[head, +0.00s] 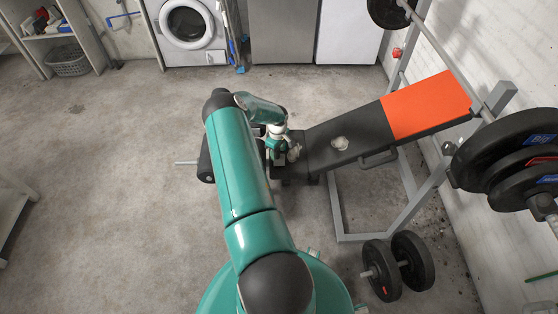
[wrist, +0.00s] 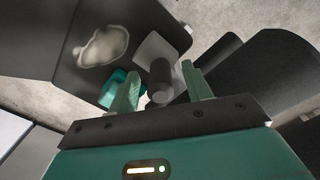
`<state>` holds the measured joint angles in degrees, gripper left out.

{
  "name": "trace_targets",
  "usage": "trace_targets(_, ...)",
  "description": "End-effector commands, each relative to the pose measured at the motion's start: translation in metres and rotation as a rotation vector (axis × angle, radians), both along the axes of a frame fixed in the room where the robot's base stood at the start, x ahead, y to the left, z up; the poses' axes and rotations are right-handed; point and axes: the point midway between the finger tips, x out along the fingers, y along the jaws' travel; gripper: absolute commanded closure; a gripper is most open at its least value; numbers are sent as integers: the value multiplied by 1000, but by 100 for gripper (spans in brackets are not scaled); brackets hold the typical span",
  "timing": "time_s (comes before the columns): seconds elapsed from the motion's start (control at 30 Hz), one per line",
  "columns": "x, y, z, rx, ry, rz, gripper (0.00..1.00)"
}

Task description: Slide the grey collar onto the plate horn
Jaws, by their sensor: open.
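My gripper (wrist: 160,80) is open, its two green fingers apart near the end of the bench. In the wrist view a short dark grey cylinder (wrist: 159,74) with a paler lower end shows between the fingers, in front of a light grey block (wrist: 153,48). I cannot tell whether this cylinder is the collar or the plate horn. A teal piece (wrist: 117,87) is partly hidden behind the left finger. In the head view my arm covers much of this spot, and neither collar nor horn can be told apart there.
The black weight bench (head: 318,138) with its orange backrest (head: 427,104) runs to the upper right. A pale, irregular patch (head: 340,144) lies on its pad. A roller (head: 205,165) stands at its left end. Dumbbell plates (head: 412,260) lie at the lower right. The floor at left is clear.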

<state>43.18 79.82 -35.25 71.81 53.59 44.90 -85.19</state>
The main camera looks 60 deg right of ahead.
Motion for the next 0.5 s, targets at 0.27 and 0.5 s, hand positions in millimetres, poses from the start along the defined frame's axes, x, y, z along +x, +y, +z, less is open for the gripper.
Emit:
trace_targets(0.27,0,0,-15,-1,-1,0,50)
trace_targets(0.5,0,0,-15,0,0,0,76)
